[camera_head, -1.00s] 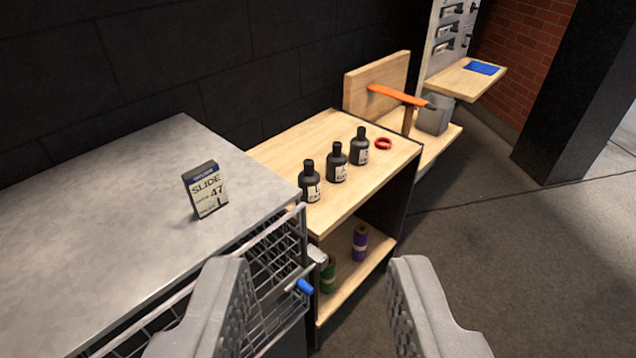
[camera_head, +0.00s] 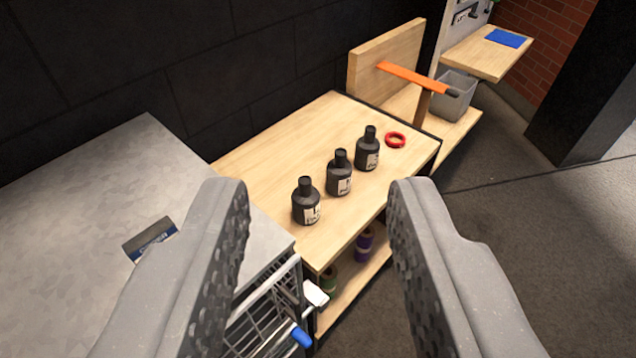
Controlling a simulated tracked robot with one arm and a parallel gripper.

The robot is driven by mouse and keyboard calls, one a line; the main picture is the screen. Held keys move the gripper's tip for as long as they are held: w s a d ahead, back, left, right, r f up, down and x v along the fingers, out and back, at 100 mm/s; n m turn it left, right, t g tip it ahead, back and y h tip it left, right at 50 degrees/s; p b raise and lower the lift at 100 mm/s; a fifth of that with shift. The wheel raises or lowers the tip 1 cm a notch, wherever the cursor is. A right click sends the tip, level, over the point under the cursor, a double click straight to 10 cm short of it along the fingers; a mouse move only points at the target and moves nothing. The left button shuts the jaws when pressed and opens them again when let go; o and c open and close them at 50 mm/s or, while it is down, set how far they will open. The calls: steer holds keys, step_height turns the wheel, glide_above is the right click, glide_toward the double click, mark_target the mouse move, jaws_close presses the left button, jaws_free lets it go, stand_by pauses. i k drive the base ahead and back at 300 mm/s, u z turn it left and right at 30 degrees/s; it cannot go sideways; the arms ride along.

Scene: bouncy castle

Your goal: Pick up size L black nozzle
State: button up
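A light grey panel (camera_head: 479,12) at the top right edge carries a white label and a small dark fitting, mostly cut off by the frame. I cannot tell whether it is the size L black nozzle, and no size letter is readable there. My gripper (camera_head: 316,190) is open and empty, its two grey fingers wide apart. Between the fingers, beyond them, three black bottles with pale labels stand on a wooden table: a near one (camera_head: 305,202), a middle one (camera_head: 339,174) and a far one (camera_head: 368,149). Their label text is too small to read surely.
A red ring (camera_head: 395,140) lies on the wooden table (camera_head: 270,150). An orange bar (camera_head: 410,78), a grey bin (camera_head: 454,95) and a shelf with a blue cloth (camera_head: 508,39) stand beyond. A metal counter (camera_head: 70,230) with a wire basket (camera_head: 262,310) is at left. Floor is clear at right.

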mark_target(305, 197)
steer(key=z, duration=0.1)
steer(key=i, duration=0.1)
steer(key=u, duration=0.2)
steer(key=k, duration=1.2)
steer(key=z, duration=0.5)
steer(key=i, duration=1.7)
steer(key=u, duration=0.8)
